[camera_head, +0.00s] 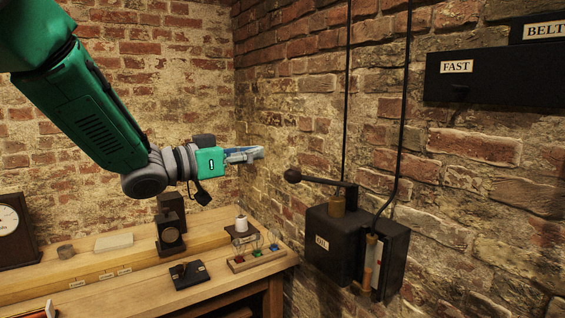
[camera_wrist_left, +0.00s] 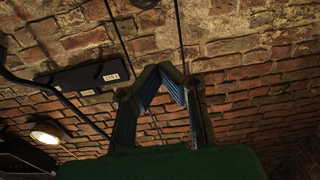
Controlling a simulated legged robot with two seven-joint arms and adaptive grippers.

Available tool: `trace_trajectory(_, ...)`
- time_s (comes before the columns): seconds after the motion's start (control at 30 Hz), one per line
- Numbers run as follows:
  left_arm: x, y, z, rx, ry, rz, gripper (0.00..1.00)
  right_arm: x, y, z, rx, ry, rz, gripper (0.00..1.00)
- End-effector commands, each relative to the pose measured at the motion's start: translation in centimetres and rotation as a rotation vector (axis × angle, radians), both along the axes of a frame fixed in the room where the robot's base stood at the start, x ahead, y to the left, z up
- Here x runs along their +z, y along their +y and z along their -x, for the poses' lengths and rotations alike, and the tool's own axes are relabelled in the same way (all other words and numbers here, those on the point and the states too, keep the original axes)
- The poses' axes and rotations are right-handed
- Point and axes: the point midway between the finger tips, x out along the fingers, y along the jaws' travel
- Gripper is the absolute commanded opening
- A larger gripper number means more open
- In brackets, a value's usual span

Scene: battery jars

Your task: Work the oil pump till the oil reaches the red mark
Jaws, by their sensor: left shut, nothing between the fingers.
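The black oil pump box (camera_head: 332,243) is fixed to the right brick wall and carries a small "OIL" label. Its lever (camera_head: 322,181) has a round dark knob (camera_head: 292,175) at its left end and lies nearly level. A pale upright gauge (camera_head: 379,270) shows on the box's right part; the oil level and red mark are too small to tell. My left gripper (camera_head: 258,153) is shut and empty, in the air above and left of the knob, apart from it. Its closed fingers also show in the left wrist view (camera_wrist_left: 163,72). My right gripper is not in view.
A wooden bench (camera_head: 230,290) stands below, with a rack of small coloured items (camera_head: 257,258), a dark block device (camera_head: 170,235) and a clock (camera_head: 14,230). "FAST" (camera_head: 457,67) and "BELT" (camera_head: 543,30) signs hang on the right wall. Thin black pipes (camera_head: 346,90) run up from the pump.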

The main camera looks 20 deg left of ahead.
Motion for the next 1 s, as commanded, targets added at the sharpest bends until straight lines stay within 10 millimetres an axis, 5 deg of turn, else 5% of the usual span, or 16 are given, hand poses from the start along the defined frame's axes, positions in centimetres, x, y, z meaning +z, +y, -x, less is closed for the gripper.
trace_trajectory(0.53,0.2,-6.2,-7.7,-0.003,0.001,-0.002,0.0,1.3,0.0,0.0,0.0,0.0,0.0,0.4)
trace_trajectory(0.73,-2.6,-5.5,-7.0,0.001,0.004,0.0,0.0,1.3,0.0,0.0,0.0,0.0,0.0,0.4)
trace_trajectory(1.0,-3.6,-5.3,-6.7,0.0,0.001,-0.001,0.0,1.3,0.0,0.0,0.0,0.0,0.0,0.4)
